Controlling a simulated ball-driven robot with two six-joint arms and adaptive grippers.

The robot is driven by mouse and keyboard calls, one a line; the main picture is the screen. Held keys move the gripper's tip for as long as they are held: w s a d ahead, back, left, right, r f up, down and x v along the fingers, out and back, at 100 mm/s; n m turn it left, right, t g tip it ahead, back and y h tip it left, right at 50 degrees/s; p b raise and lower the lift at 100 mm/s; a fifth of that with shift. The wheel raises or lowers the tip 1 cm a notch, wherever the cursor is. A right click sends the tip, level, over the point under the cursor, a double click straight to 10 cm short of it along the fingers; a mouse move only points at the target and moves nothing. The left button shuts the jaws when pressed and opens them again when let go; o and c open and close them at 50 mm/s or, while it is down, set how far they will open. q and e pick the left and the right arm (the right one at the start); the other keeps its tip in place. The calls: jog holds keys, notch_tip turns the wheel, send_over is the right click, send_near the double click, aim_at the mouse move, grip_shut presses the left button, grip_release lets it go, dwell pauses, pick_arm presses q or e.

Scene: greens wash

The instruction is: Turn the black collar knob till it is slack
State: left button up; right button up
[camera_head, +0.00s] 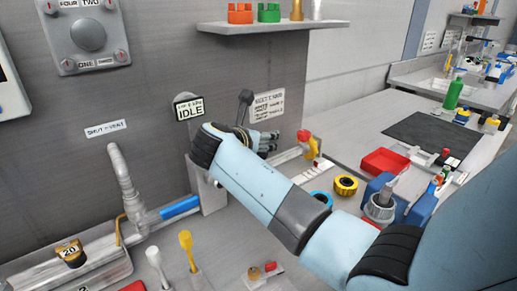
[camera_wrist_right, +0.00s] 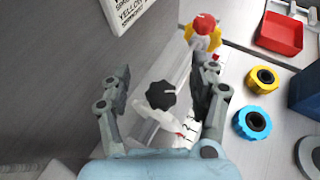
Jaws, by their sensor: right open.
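The black collar knob (camera_wrist_right: 161,95) shows in the right wrist view as a ribbed black knob on a pale fitting. It lies in the gap between the two fingers of my right gripper (camera_wrist_right: 163,78), with space visible on both sides. I cannot tell how far it is beyond the fingertips. In the head view my right gripper (camera_head: 268,140) is by the grey wall panel, under the yellow-lettered label, and the knob is not clearly visible there. The right fingers are apart and hold nothing. My left gripper is not in view.
A red-and-yellow valve (camera_head: 306,144) stands just right of the gripper. A yellow ring (camera_head: 345,185), a blue ring (camera_wrist_right: 251,122) and a red tray (camera_head: 385,161) lie on the bench to the right. An IDLE sign (camera_head: 189,109) is on the wall at left. A shelf (camera_head: 270,27) is above.

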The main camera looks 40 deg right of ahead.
notch_tip(320, 180, up, 6)
jog(key=shift+r, duration=0.15)
dwell(0.6)
